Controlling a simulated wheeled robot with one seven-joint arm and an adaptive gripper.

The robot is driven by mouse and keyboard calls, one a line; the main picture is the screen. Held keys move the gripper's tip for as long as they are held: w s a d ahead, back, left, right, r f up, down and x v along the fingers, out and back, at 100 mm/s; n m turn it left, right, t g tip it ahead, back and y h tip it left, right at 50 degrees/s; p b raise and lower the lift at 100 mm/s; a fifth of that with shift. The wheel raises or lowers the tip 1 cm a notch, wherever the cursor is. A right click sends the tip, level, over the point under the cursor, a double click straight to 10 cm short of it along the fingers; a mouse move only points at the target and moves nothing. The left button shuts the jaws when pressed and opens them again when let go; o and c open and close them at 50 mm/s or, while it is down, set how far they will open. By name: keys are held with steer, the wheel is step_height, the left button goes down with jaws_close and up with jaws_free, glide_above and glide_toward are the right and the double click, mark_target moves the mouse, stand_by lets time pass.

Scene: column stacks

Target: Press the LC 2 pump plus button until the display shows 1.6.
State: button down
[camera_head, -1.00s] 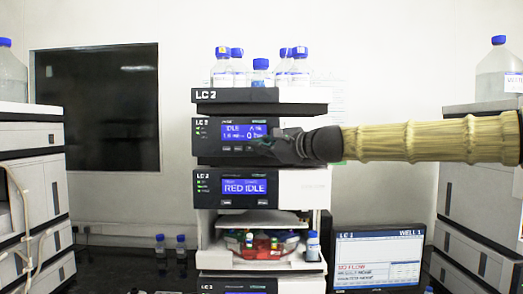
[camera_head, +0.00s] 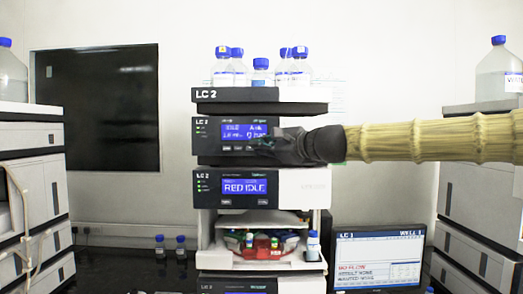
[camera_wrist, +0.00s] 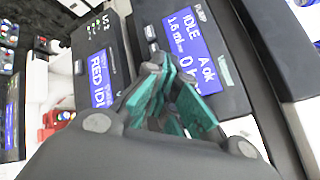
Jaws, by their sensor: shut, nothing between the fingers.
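The LC 2 pump module (camera_head: 212,147) is the upper panel of the middle stack. Its blue display (camera_head: 246,131) shows IDLE, and in the wrist view the display (camera_wrist: 184,40) reads IDLE, A ok and what looks like 1.6 ml/min. A row of small buttons (camera_head: 238,149) lies under the display. My gripper (camera_head: 262,144) is shut and empty, its tips in front of the panel's lower right. In the wrist view the teal fingers (camera_wrist: 172,100) cover the button row, so the plus button is hidden and contact cannot be told.
Below is a second LC 2 module (camera_head: 212,188) reading RED IDLE. Blue-capped bottles (camera_head: 260,72) stand on top of the stack. An LC 1 monitor (camera_head: 378,262) stands at lower right.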

steer(key=shift+s+b, duration=0.55)
steer(key=shift+s, duration=1.95)
